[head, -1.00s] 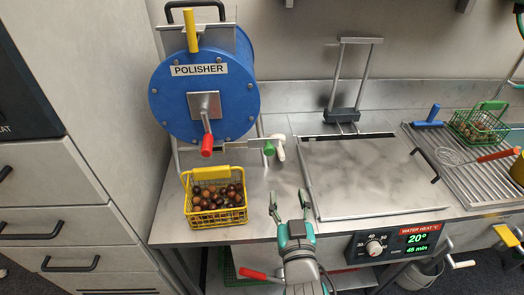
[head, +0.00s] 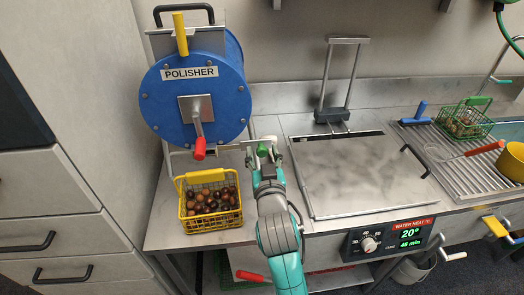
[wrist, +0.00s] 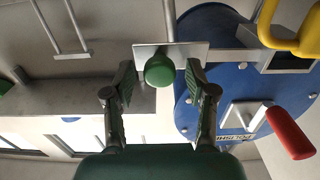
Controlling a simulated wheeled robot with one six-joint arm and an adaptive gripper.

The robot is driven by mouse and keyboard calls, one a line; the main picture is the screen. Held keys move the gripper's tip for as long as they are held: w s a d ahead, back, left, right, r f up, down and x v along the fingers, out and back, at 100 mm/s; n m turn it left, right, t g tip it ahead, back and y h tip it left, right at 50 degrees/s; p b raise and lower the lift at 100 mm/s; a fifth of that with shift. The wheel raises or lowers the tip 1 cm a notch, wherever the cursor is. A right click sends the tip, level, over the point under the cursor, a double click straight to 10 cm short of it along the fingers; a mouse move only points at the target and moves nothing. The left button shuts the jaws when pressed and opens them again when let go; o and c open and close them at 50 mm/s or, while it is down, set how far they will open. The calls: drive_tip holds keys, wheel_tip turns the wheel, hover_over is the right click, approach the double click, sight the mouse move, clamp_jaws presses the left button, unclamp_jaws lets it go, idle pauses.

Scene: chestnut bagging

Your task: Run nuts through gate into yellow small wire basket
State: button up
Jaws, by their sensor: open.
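The blue polisher drum (head: 222,95) stands at the back left, with a red-handled crank (head: 198,148) on its front and a yellow handle (head: 180,34) on top. The gate's green knob (head: 262,152) sits on a metal plate at the drum's lower right; it also shows in the wrist view (wrist: 159,70). My gripper (head: 264,160) is open at the knob. In the wrist view its fingers (wrist: 160,95) stand on either side of the knob, with gaps visible. The yellow small wire basket (head: 210,226) stands below the drum and holds brown nuts (head: 212,200).
A closed metal lid (head: 350,170) lies to the right, above a control panel (head: 392,238). A green wire basket with nuts (head: 468,120), a whisk with a red handle (head: 463,158) and a yellow pot (head: 510,162) are at the far right.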

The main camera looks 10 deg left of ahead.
drive_tip(key=shift+w+a, duration=0.15)
drive_tip(key=shift+w, duration=0.45)
clamp_jaws()
drive_tip(key=shift+s+a, duration=0.3)
drive_tip(key=shift+a, duration=0.65)
drive_tip(key=shift+s+a, duration=0.25)
drive_tip(key=shift+a, duration=0.65)
drive_tip(key=shift+s+a, duration=0.3)
drive_tip(key=shift+a, duration=0.65)
unclamp_jaws()
drive_tip(key=shift+a, duration=0.15)
drive_tip(key=shift+s, duration=0.1)
drive_tip(key=v, duration=1.2)
